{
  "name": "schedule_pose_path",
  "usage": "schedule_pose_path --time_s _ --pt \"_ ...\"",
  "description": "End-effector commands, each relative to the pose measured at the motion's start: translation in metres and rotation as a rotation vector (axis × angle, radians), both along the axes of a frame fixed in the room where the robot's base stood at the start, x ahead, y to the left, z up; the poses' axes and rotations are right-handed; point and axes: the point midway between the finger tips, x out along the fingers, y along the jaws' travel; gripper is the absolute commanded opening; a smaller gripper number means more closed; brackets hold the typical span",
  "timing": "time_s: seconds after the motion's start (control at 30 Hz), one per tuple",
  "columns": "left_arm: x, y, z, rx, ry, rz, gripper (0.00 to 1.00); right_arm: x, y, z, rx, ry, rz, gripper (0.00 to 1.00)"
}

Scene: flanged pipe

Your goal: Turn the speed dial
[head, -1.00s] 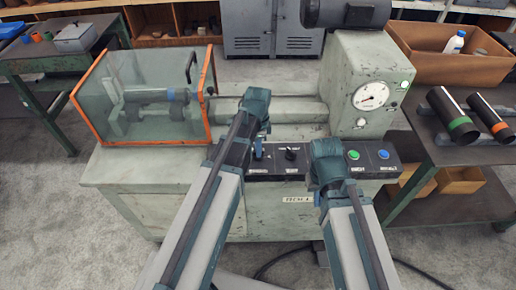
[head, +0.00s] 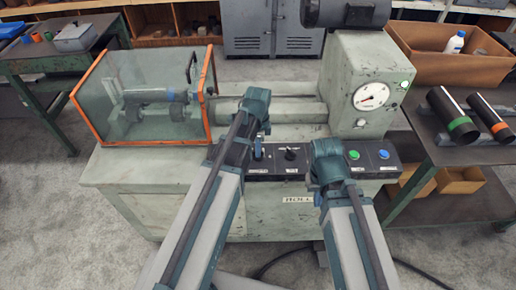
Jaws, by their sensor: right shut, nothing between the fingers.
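A round black knob (head: 291,154), which looks like the speed dial, sits on the black control panel (head: 276,172) at the machine's front. My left gripper (head: 264,126) is just left of and above the knob, apart from it in the picture. Its fingers are hidden behind the wrist. A small blue piece (head: 258,150) shows below it; I cannot tell if it is a panel lever or a fingertip. My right gripper (head: 325,170) is to the right of the knob, over the panel, shut and empty. Its fingertips are mostly hidden by the wrist.
A green button (head: 353,155) and a blue button (head: 383,154) sit right of my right gripper. A round gauge (head: 371,95) is on the headstock. A clear guard with an orange frame (head: 208,90) stands left. A side table (head: 462,153) carries two dark pipes.

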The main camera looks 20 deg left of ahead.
Motion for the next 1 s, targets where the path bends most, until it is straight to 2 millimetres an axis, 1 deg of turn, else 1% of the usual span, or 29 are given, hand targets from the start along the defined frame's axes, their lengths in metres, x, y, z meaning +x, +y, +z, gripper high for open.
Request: schedule_pose_path --time_s 0.03,0.13,0.17,0.47,0.63,0.77,1.0 --pt "0.000 0.000 0.000 0.000 0.000 0.000 0.26 0.000 0.000 0.000 0.000 0.000 0.000 0.00" --pt "0.000 0.000 0.000 0.000 0.000 0.000 0.44 0.000 0.000 0.000 0.000 0.000 0.000 0.00" --pt "0.000 0.000 0.000 0.000 0.000 0.000 0.45 0.000 0.000 0.000 0.000 0.000 0.000 0.00" --pt "0.000 0.000 0.001 0.000 0.000 0.001 0.45 0.000 0.000 0.001 0.000 0.000 0.000 0.00" --pt "0.000 0.000 0.008 0.000 0.000 0.001 0.45 0.000 0.000 0.008 0.000 0.000 0.000 0.00" --pt "0.000 0.000 0.019 0.000 0.000 0.001 0.45 0.000 0.000 0.019 0.000 0.000 0.000 0.00" --pt "0.000 0.000 0.053 0.000 0.000 0.001 0.45 0.000 0.000 0.053 0.000 0.000 0.000 0.00"
